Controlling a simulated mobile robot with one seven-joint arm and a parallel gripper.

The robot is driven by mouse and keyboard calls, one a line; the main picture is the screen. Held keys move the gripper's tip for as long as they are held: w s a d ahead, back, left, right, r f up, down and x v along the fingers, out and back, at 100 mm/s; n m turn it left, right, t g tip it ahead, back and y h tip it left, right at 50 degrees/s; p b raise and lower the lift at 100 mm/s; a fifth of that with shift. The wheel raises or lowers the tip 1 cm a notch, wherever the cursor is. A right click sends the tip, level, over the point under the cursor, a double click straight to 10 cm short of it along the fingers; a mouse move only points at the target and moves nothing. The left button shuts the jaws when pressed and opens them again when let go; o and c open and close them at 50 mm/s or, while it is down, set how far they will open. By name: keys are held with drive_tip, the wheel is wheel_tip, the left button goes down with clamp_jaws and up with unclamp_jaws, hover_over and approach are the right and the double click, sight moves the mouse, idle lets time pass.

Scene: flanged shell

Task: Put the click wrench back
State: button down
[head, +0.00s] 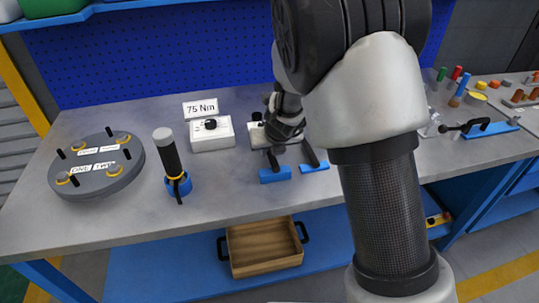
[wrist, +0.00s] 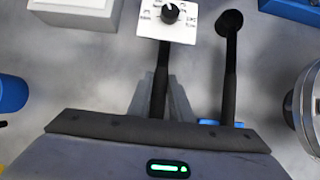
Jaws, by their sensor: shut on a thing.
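In the wrist view the two grey fingers of my gripper (wrist: 160,100) are closed around the dark shaft of a wrench (wrist: 162,70), which I take to be the click wrench. In the head view my gripper (head: 280,135) is above the bench, and the dark shaft (head: 272,158) shows below it, over a blue block (head: 275,175). Whether the shaft rests in that block or is just above it, I cannot tell. A second dark rod (wrist: 230,70) with a round end lies to the right, at another blue block (head: 314,168).
A white knob box (head: 212,135) with a "75 Nm" sign stands left of my gripper. Another white knob panel (wrist: 170,22) is just beyond the held shaft. A round flanged plate (head: 95,170) and an upright black tool (head: 170,160) stand left. A wooden crate (head: 265,262) is below.

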drive_tip(key=shift+r, duration=0.15)
drive_tip(key=shift+f, duration=0.3)
drive_tip(key=c, duration=1.6)
unclamp_jaws()
drive_tip(key=shift+r, duration=0.1)
